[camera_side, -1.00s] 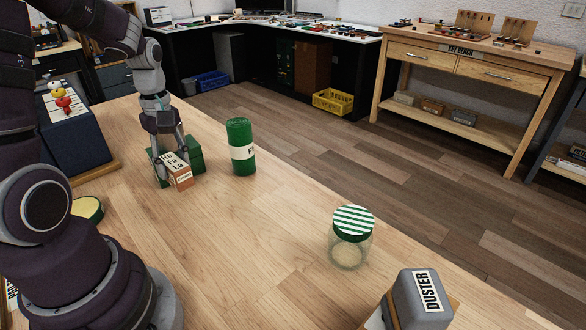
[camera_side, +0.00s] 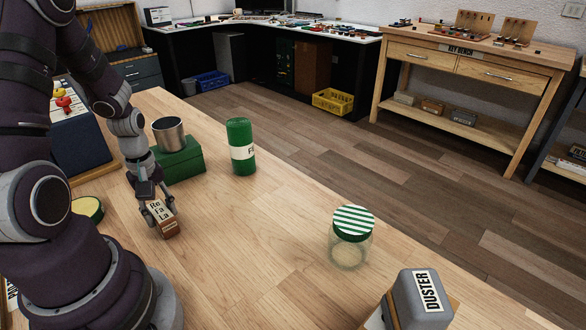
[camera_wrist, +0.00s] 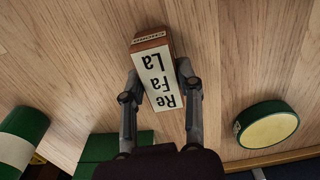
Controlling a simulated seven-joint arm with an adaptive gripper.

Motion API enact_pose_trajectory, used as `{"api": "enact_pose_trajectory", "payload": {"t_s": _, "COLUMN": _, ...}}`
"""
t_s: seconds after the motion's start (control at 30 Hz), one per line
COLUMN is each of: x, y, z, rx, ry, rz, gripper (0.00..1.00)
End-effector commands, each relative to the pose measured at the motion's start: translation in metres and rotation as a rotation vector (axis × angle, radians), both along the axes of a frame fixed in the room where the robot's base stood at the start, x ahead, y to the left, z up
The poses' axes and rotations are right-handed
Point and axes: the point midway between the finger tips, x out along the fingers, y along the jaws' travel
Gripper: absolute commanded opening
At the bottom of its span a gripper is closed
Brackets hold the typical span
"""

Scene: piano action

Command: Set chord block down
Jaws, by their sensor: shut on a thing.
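The chord block (camera_side: 162,217) is a reddish-brown wooden block with a cream top lettered "Re Fa La". My gripper (camera_side: 157,212) is shut on it, one finger on each side, low over the bench at the left of the side view. In the wrist view the block (camera_wrist: 153,75) sits between the two fingers of my gripper (camera_wrist: 158,85), its far end sticking out beyond them. I cannot tell whether its underside touches the bench top (camera_side: 240,240).
A green box (camera_side: 182,164) with a metal cup (camera_side: 168,134) on it stands behind. A green roll (camera_side: 241,147) is to its right, a round green tin (camera_side: 88,208) at left. A striped-lid jar (camera_side: 350,238) and duster (camera_side: 420,298) stand front right. The middle bench is clear.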

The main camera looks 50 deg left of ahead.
Motion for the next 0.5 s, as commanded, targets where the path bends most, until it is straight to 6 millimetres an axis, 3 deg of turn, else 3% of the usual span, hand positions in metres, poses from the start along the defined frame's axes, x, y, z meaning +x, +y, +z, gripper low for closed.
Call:
{"api": "enact_pose_trajectory", "payload": {"t_s": 0.03, "x": 0.0, "y": -0.0001, "z": -0.0003, "rx": 0.0, "ry": 0.0, "rz": 0.0, "gripper": 0.38}}
{"api": "enact_pose_trajectory", "payload": {"t_s": 0.2, "x": 0.0, "y": 0.0, "z": -0.0001, "rx": 0.0, "ry": 0.0, "rz": 0.0, "gripper": 0.6}}
{"api": "enact_pose_trajectory", "payload": {"t_s": 0.5, "x": 0.0001, "y": 0.0001, "z": 0.0009, "rx": 0.0, "ry": 0.0, "rz": 0.0, "gripper": 0.6}}
